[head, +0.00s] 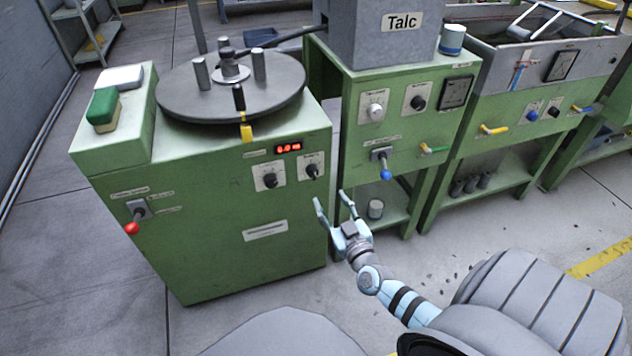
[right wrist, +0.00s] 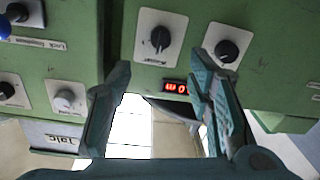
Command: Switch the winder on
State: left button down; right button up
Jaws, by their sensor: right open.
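The winder (head: 230,230) is the green cabinet at left in the head view, with a dark round turntable on top. A lever with a red knob (head: 132,228) sits at the left of its front and points downward. Two black rotary knobs, the left one (head: 270,180) and the right one (head: 312,170), sit below a lit red display (head: 288,147). The right wrist view shows the display (right wrist: 175,87) and knobs upside down. My right gripper (head: 331,199) is open and empty, near the cabinet's front right edge, apart from the knobs. My left gripper is out of view.
The green Talc machine (head: 410,95) stands to the right, with a blue-knobbed lever (head: 385,174) on its front. Another green machine with a trough (head: 540,70) stands farther right. Floor in front is clear.

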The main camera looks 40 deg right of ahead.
aim_at(316, 176)
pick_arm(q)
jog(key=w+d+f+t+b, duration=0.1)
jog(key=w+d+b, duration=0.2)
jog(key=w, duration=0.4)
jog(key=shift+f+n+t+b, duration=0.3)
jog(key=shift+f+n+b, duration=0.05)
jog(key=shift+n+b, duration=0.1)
pick_arm(e)
jog(key=x, duration=1.1)
jog(key=shift+f, duration=0.15)
grip_shut()
